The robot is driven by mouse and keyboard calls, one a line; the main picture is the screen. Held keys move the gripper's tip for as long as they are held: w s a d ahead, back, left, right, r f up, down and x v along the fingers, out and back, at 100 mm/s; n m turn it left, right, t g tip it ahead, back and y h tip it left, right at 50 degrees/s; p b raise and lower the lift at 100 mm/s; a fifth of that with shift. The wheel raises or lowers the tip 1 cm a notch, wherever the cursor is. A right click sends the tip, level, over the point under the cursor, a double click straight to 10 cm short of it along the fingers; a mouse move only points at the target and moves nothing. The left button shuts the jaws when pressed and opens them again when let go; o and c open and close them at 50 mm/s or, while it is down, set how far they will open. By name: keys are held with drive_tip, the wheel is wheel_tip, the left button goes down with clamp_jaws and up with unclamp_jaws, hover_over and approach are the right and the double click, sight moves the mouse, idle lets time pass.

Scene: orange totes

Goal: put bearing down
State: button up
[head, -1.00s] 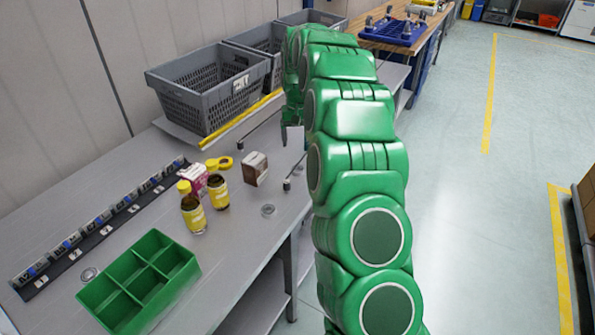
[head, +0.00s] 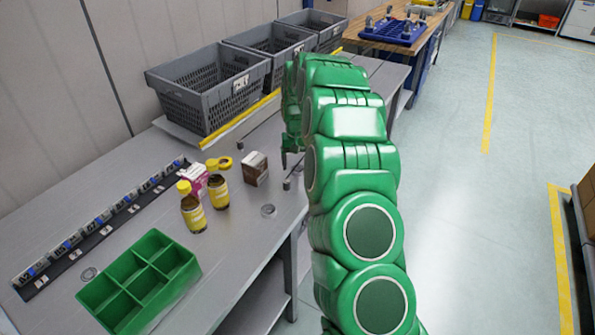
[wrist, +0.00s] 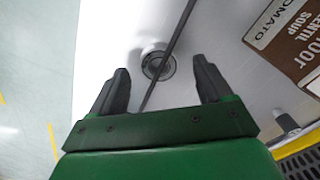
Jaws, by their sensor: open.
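My gripper (head: 290,160) is above the bench, mostly hidden by my green arm in the head view. In the wrist view my gripper (wrist: 160,80) has its two dark fingers apart with nothing held between them.
A brown-and-white soup box (head: 255,168) stands close to my gripper. Grey crates (head: 205,90) line the back.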

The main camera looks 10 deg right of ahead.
drive_tip(key=shift+f, duration=0.7)
drive_tip(key=c, duration=1.3)
drive_tip(key=shift+r, duration=0.15)
drive_tip(key=shift+r, duration=0.25)
wheel_tip(320, 180, up, 3)
drive_tip(key=shift+f, duration=0.2)
drive_tip(key=s+a+r, duration=0.1)
drive_tip(key=s+r, duration=0.8)
drive_tip(key=s, duration=0.5)
drive_tip(key=shift+r, duration=0.3)
